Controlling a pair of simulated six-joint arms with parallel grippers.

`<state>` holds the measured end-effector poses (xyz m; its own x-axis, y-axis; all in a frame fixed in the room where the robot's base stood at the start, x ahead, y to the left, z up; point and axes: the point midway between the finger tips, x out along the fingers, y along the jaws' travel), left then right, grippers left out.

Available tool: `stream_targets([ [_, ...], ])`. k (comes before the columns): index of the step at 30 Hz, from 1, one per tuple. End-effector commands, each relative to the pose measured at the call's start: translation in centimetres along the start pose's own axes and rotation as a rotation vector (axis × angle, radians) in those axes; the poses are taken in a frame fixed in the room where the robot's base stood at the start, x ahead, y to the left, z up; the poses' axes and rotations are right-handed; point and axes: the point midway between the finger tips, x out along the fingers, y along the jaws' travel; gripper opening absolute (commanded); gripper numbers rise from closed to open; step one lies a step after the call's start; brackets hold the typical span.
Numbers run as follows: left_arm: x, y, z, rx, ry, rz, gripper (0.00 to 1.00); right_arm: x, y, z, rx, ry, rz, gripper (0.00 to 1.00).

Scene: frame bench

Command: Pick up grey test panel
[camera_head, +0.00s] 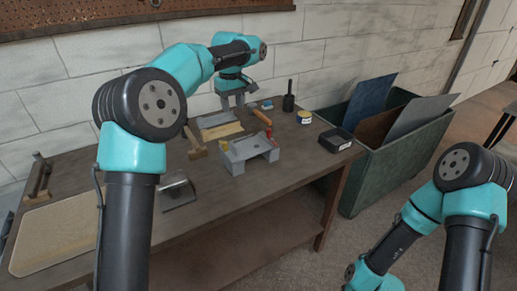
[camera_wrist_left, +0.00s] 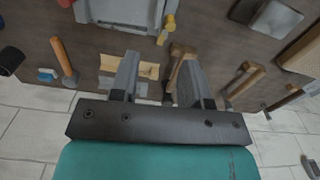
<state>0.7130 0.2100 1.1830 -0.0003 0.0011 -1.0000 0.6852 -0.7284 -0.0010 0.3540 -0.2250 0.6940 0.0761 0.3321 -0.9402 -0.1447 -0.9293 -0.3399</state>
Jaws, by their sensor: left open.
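A grey flat panel (camera_head: 422,115) leans in the green bin at the right, beside a brown panel (camera_head: 378,128) and a blue panel (camera_head: 371,95). A smaller grey piece (camera_head: 215,119) lies on the bench by a light wooden strip (camera_head: 222,132); I cannot tell if it is a panel. My left gripper (camera_head: 238,104) is open and empty above the back of the bench, well left of the bin. In the left wrist view its fingers (camera_wrist_left: 157,68) are spread, with the wooden strip (camera_wrist_left: 147,69) and a wooden-handled tool (camera_wrist_left: 178,62) beyond them. My right arm shows at lower right; its gripper is out of view.
The green bin (camera_head: 385,178) stands right of the workbench (camera_head: 228,200). A grey fixture (camera_head: 248,150), black tray (camera_head: 336,140), tin (camera_head: 304,118), dark upright tool (camera_head: 288,98) and beige board (camera_head: 55,235) are on the bench. The bench front is mostly clear.

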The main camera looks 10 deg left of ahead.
Motion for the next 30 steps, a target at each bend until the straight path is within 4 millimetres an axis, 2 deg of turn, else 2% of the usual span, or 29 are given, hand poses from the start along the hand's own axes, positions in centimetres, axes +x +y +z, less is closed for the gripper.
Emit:
stream_targets([
  [8,0.1,0.0,-0.1,-0.001,-0.001,0.000,0.43,0.0,0.0,0.0,-0.001,0.000,0.000,0.46],
  [13,1.1,-0.1,-0.1,0.000,-0.001,-0.002,0.43,0.0,0.0,0.0,0.000,0.000,0.000,0.46],
  [30,10.5,-0.1,-0.1,0.000,-0.003,-0.002,0.43,0.0,0.0,0.0,0.000,0.000,0.000,0.46],
])
